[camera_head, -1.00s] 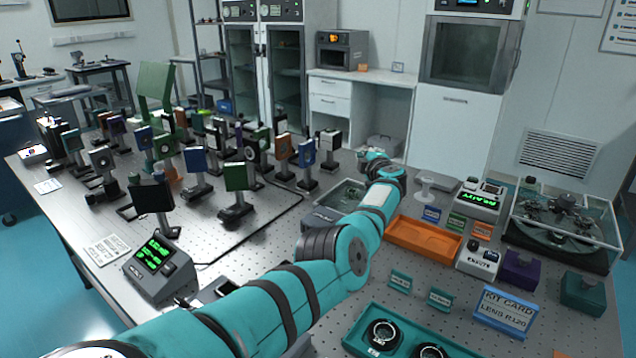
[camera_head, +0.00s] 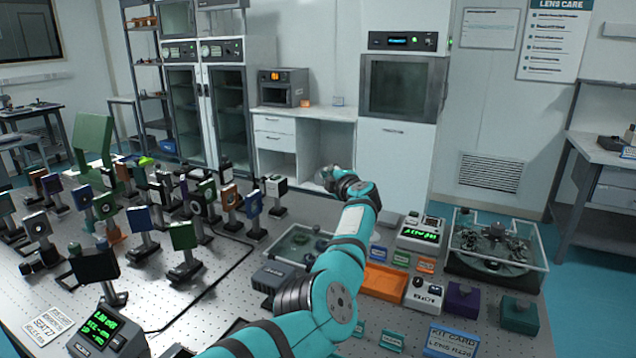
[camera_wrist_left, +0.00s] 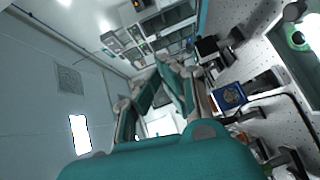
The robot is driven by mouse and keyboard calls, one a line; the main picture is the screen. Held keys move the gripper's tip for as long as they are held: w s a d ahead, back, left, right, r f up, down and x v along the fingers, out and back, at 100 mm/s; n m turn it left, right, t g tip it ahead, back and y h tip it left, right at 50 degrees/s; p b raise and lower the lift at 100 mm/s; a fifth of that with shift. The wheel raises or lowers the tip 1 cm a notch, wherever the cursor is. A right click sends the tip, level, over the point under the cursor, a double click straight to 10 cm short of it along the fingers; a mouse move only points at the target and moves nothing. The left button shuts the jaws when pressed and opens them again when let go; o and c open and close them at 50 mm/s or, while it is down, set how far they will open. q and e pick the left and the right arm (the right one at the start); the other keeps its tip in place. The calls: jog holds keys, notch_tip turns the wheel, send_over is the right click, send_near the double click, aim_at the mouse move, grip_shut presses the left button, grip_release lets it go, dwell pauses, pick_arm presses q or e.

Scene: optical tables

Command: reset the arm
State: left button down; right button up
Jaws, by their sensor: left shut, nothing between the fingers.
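My left arm is teal with dark bands and reaches from the bottom of the head view toward the far edge of the optical table (camera_head: 225,285). My left gripper (camera_head: 338,180) is at its far end, raised above the table in front of the white cabinet's open bay. In the left wrist view its fingers (camera_wrist_left: 158,78) are close together, with nothing held between them. In the head view the gripper is small and partly hidden by its own wrist. My right gripper is in neither current view.
Several optic mounts crowd the table's left, including a green plate mount (camera_head: 184,238). Right of my arm are an orange tray (camera_head: 384,281), a green-lit display box (camera_head: 418,233) and a glass-covered turntable (camera_head: 492,245). A glass-topped dark box (camera_head: 300,243) lies beside my forearm.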

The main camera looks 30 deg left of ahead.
pick_arm(q)
jog(key=shift+d+r, duration=0.3)
jog(key=shift+r, duration=0.1)
jog(key=shift+r, duration=0.1)
